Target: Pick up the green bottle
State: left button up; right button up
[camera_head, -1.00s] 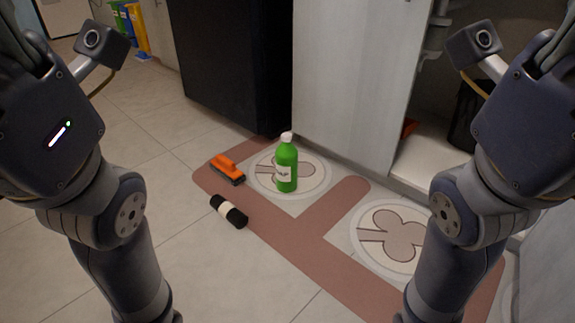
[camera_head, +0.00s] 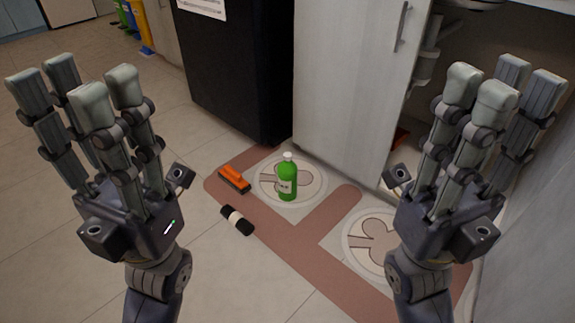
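The green bottle (camera_head: 287,179) with a white cap and a pale label stands upright on the patterned floor mat (camera_head: 322,256), near the middle of the view. My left gripper (camera_head: 92,95) is raised at the left, its fingers pointing up and spread, with nothing in it. My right gripper (camera_head: 492,95) is raised at the right, its fingers also up and apart, and empty. Both grippers are well apart from the bottle and nearer to me. Nothing hides the bottle.
An orange brush (camera_head: 233,179) and a dark roll with a pale band (camera_head: 237,220) lie left of the bottle. A black cabinet (camera_head: 228,75) and a grey door (camera_head: 350,90) stand behind. An open cupboard is at the right. Tiled floor is clear at the left.

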aim_at(286, 170)
jog(key=z, duration=0.95)
jog(key=i+j+z, duration=0.15)
jog(key=j+z, duration=0.3)
jog(key=j, duration=0.25)
jog(key=j+z, duration=0.45)
jog(key=j, duration=0.3)
jog(key=j+z, duration=0.45)
jog(key=j, duration=0.3)
jog(key=k+j, duration=0.1)
jog(key=j, duration=0.55)
jog(key=k+j, duration=0.15)
jog(key=j, duration=0.2)
